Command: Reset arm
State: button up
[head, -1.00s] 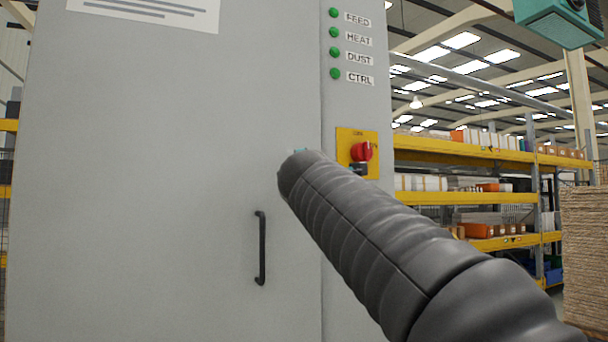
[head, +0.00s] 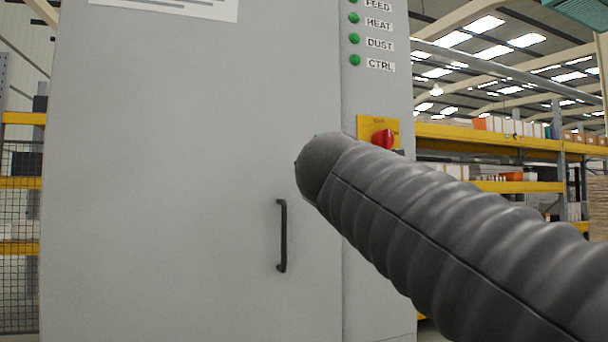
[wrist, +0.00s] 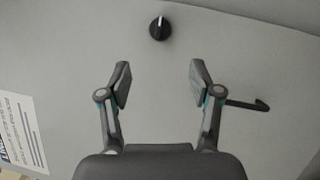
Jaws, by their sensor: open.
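My gripper (wrist: 158,84) is open and empty in the wrist view, its two fingers spread apart in front of a grey cabinet door. In the head view my arm, in a dark ribbed sleeve, reaches across from the lower right and hides the gripper. The grey cabinet (head: 190,170) fills the left and middle of the head view, its door closed. A black knob (wrist: 159,28) with a white mark sits on the door beyond the fingertips in the wrist view; the arm hides it in the head view.
A black door handle (head: 282,236) also shows right of the gripper in the wrist view (wrist: 247,105). A red switch (head: 384,138) on a yellow plate and several green lamps (head: 354,39) are on the cabinet's right strip. Yellow shelving (head: 480,140) stands behind to the right.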

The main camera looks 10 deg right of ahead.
notch_tip(320, 180, down, 25)
jog(key=s+d+m+g, duration=0.1)
jog(key=s+m+g, duration=0.1)
jog(key=m+g, duration=0.6)
jog(key=s+d+f+m+g+y, duration=0.1)
jog(key=s+f+m+g, duration=0.2)
jog(key=s+f, duration=0.8)
jog(key=s+d+f+m+g+y, duration=0.1)
jog(key=s+f+m+g+y, duration=0.1)
jog(key=s+f+m, duration=0.4)
jog(key=shift+s+d+f+m+g, duration=0.35)
jog(key=shift+s+f, duration=2.3)
jog(key=shift+f, duration=2.05)
jog(key=shift+a, duration=0.1)
